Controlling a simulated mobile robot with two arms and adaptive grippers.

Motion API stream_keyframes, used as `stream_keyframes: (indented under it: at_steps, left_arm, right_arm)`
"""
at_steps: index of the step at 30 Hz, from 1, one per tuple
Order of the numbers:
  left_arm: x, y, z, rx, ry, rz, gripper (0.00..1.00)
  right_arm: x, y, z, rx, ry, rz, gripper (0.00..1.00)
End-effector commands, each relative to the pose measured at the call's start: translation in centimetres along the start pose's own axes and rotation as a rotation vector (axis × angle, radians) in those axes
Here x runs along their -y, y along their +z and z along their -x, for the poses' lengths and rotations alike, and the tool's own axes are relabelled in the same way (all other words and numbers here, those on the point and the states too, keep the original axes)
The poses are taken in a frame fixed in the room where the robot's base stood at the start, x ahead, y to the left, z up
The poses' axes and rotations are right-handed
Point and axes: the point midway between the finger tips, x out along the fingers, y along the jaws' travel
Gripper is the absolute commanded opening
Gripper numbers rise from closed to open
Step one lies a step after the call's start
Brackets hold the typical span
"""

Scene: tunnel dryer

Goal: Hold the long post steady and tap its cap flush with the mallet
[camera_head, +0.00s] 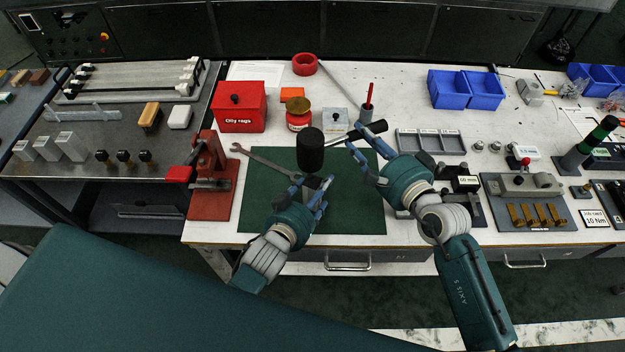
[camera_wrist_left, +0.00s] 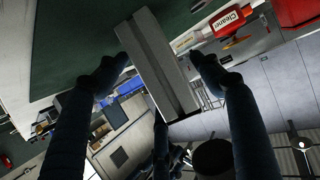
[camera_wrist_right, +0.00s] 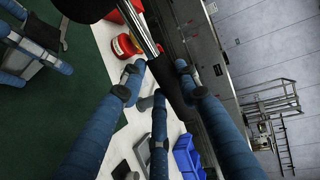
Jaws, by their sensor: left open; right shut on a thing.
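My right gripper (camera_head: 367,138) is shut on the dark handle of the mallet, whose black head (camera_head: 310,150) hangs over the green mat (camera_head: 350,205). The mallet's handle (camera_wrist_right: 140,27) also crosses between my right fingers in the right wrist view. My left gripper (camera_head: 314,184) is open below the mallet head. The long grey post (camera_wrist_left: 157,62) stands between the left fingers, with a visible gap on its right side. In the head view only a bit of the post shows, as the mallet head and fingers hide it. I cannot tell how its cap sits.
A wrench (camera_head: 262,160) lies on the mat. A red vise (camera_head: 207,165) stands left of it, with a red oily-rags box (camera_head: 240,108) and a red jar (camera_head: 298,117) behind. A grey divided tray (camera_head: 430,142) and blue bins (camera_head: 466,90) are to the right.

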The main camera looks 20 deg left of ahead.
Motion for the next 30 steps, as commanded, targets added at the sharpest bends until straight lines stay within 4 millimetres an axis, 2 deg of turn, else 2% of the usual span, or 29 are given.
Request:
stream_keyframes:
  at_steps: [4,7,21,25,30]
  left_arm:
    - [0.0,0.1,0.3,0.001,0.0,0.0,0.66]
    - [0.0,0.1,1.4,0.001,0.0,0.0,0.66]
    - [0.0,0.1,10.3,0.003,0.0,0.001,0.66]
    - [0.0,0.0,11.5,0.001,0.0,0.0,0.66]
    - [0.0,0.0,12.0,0.0,0.0,-0.001,0.66]
  right_arm:
    - [0.3,0.0,0.0,0.0,-0.006,-0.003,0.0]
    - [0.3,0.0,0.0,0.0,-0.006,-0.003,0.0]
    - [0.3,0.0,0.0,0.0,-0.006,-0.003,0.0]
    - [0.3,0.0,0.0,0.0,-0.006,-0.003,0.0]
    - [0.3,0.0,0.0,0.0,-0.006,-0.003,0.0]
